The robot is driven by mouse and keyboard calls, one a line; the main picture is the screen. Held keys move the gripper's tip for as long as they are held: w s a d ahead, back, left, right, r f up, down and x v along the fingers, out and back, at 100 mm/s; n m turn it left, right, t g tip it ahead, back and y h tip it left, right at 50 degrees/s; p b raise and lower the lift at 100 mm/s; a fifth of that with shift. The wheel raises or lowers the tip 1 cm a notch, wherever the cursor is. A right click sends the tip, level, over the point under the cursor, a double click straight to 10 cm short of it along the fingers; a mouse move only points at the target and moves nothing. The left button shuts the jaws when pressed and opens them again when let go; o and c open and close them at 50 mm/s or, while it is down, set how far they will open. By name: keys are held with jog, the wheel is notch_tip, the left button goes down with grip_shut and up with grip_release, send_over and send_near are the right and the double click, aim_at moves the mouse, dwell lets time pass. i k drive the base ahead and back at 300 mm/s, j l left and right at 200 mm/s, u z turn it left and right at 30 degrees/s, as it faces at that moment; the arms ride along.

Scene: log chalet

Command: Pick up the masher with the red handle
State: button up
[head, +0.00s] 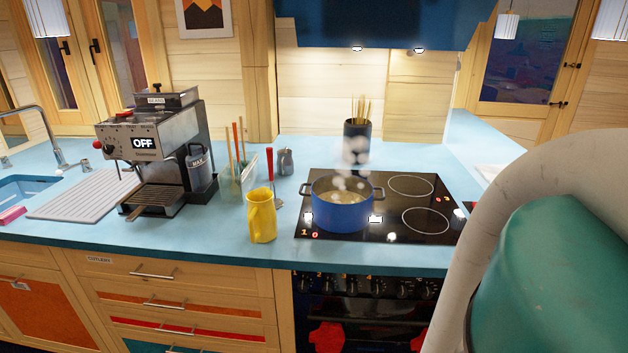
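A utensil with a red handle and a thin metal end (270,173) shows on the blue counter, between the yellow jug and the blue pot. Its lower end is small, so I cannot tell for sure that it is a masher, nor whether it lies flat or leans. More long-handled utensils, with red and orange handles (236,142), stand upright in a clear holder (235,184) just to its left; their heads are hard to make out. My gripper is not in view; only part of my arm shows at the right.
A yellow jug (262,216) stands near the counter's front edge. A steaming blue pot (341,213) sits on the black hob (405,222). A coffee machine (155,150), a small grey shaker (286,161) and a dark utensil pot (357,140) stand around. Counter (120,231) at the front left is clear.

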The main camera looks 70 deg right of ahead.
aim_at(269, 150)
jog(key=z, duration=1.35)
